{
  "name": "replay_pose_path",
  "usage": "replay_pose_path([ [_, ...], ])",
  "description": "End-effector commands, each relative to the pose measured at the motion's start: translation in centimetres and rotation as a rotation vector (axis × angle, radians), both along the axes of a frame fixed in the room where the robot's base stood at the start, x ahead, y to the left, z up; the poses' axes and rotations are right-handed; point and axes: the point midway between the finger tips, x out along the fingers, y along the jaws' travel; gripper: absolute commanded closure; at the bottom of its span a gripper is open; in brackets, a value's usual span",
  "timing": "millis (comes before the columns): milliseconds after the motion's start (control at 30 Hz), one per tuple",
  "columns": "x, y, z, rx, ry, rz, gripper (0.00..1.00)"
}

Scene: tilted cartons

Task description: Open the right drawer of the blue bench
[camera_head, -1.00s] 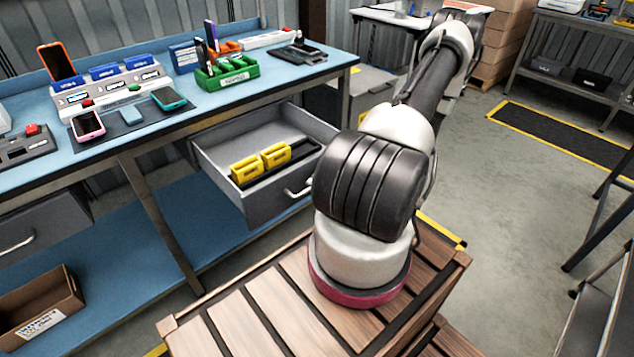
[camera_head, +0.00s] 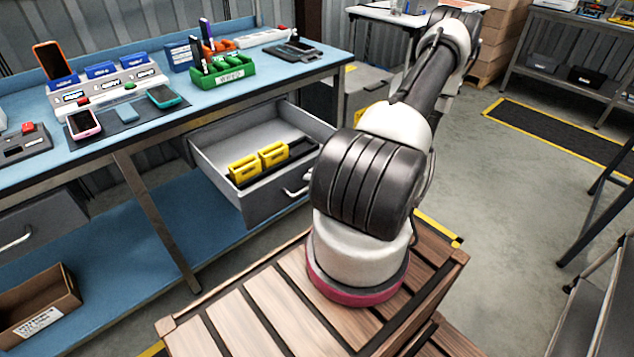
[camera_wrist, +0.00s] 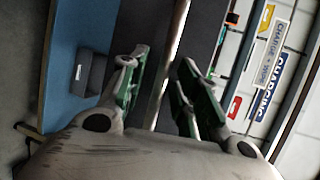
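The blue bench (camera_head: 215,95) stands on the left in the head view. Its right drawer (camera_head: 265,203) is pulled well out, with a metal handle (camera_head: 296,188) on the grey front. Two yellow items (camera_head: 258,162) lie inside. Its left drawer (camera_head: 30,230) appears in at the left edge. My gripper is not visible in the head view. In the wrist view my gripper (camera_wrist: 163,70) has its two green-padded fingers apart, with a gap between them. A small pale curved piece beside the left finger may be a handle; I cannot tell.
Phones, a charging rack (camera_head: 108,88) and a green holder (camera_head: 222,72) stand on the bench top. An open carton (camera_head: 40,315) sits on the lower shelf. Wooden crates (camera_head: 240,315) are in the foreground. Grey floor (camera_head: 490,210) is clear to the right.

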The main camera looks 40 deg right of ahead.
Motion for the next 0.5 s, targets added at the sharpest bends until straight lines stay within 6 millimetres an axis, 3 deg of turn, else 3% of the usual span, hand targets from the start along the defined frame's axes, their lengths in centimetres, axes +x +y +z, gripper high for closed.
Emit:
replay_pose_path([
  [167, 0.0, 0.0, 1.2, -0.002, -0.001, 0.0, 0.68],
  [300, 0.0, -0.1, 3.9, -0.003, -0.004, 0.0, 0.65],
  [400, 0.0, -0.1, 6.1, -0.002, -0.008, 0.0, 0.27],
  [433, 0.0, -0.1, 6.7, -0.003, -0.008, 0.0, 0.21],
  [500, -0.1, 0.0, 7.8, -0.001, -0.007, 0.0, 0.19],
])
